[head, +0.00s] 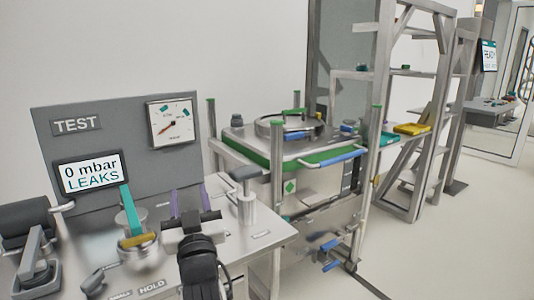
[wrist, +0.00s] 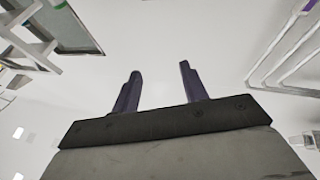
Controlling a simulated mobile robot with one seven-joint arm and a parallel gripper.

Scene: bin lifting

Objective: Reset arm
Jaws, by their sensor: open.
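My gripper (head: 190,198) shows in the lower middle of the head view, in front of the grey test station. Its two purple fingers point upward and stand apart with nothing between them. In the wrist view my gripper (wrist: 159,72) also has its fingers apart, with only a pale, plain surface beyond them. My black wrist and arm come up from the bottom edge of the head view and hide part of the bench.
The bench (head: 268,236) carries a teal-handled device (head: 131,213), a metal cylinder (head: 247,205) and a gauge panel (head: 100,130). A wheeled metal cart (head: 238,151) with a lidded vessel stands right of it. Shelving (head: 436,110) stands farther right. The right floor is clear.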

